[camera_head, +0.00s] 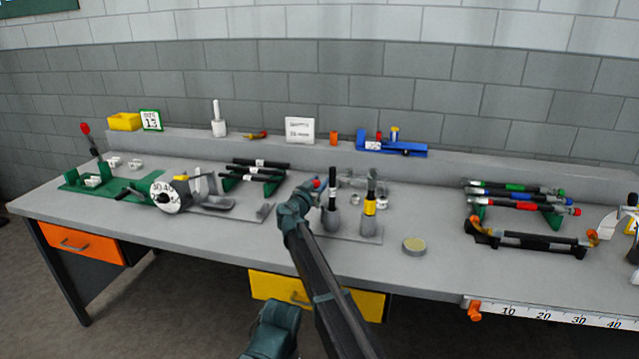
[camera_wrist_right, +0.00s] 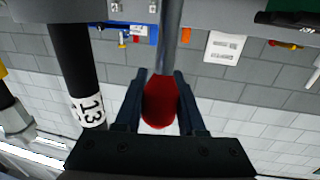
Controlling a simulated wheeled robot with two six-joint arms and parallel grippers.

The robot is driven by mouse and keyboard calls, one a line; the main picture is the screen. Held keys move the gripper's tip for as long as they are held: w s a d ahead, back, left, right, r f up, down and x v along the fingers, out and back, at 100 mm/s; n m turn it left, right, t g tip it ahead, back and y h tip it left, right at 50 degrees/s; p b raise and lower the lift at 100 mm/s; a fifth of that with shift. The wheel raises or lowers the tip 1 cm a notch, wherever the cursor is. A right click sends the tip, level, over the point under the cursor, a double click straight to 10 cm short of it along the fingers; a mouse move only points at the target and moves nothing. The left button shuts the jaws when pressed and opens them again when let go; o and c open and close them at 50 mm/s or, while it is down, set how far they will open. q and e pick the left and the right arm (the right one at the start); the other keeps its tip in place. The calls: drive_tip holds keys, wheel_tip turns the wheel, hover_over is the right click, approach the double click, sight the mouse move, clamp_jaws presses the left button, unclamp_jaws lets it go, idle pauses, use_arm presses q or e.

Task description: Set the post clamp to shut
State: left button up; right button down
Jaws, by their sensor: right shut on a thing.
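My right gripper (camera_head: 310,190) is at the middle of the bench, beside two black posts. In the right wrist view its two dark fingers (camera_wrist_right: 160,100) are shut on a red knob (camera_wrist_right: 160,104) at the end of a grey lever (camera_wrist_right: 169,45). The knob also shows in the head view (camera_head: 317,184). My arm hides part of the clamp's base. My left gripper is not visible.
A round pale disc (camera_head: 414,246) lies right of the posts. Racks of black rods stand at left (camera_head: 255,172) and coloured ones at right (camera_head: 515,197). A blue fixture (camera_head: 392,148) sits on the back ledge.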

drive_tip(key=shift+s+f+b, duration=0.1)
drive_tip(key=shift+f+b, duration=0.1)
drive_tip(key=shift+b, duration=0.15)
drive_tip(key=t+b, duration=0.1)
drive_tip(key=b, duration=0.1)
drive_tip(key=s+t+h+b, duration=0.1)
drive_tip(key=b, duration=0.1)
drive_tip(key=s+b, duration=0.1)
drive_tip(key=b, duration=0.1)
drive_tip(key=shift+s+a+f+m+t+h+b, duration=0.25)
drive_tip(key=shift+a+f+m+t+h+b, duration=0.05)
drive_tip(key=shift+a+t+h, duration=0.1)
drive_tip(key=shift+s+a+r+t+b, duration=0.15)
drive_tip(key=shift+s+r+t+b, duration=0.1)
drive_tip(key=shift+s+t+b, duration=0.25)
drive_tip(key=shift+w, duration=0.15)
drive_tip(key=c, duration=0.5)
unclamp_jaws()
drive_tip(key=shift+r, duration=0.1)
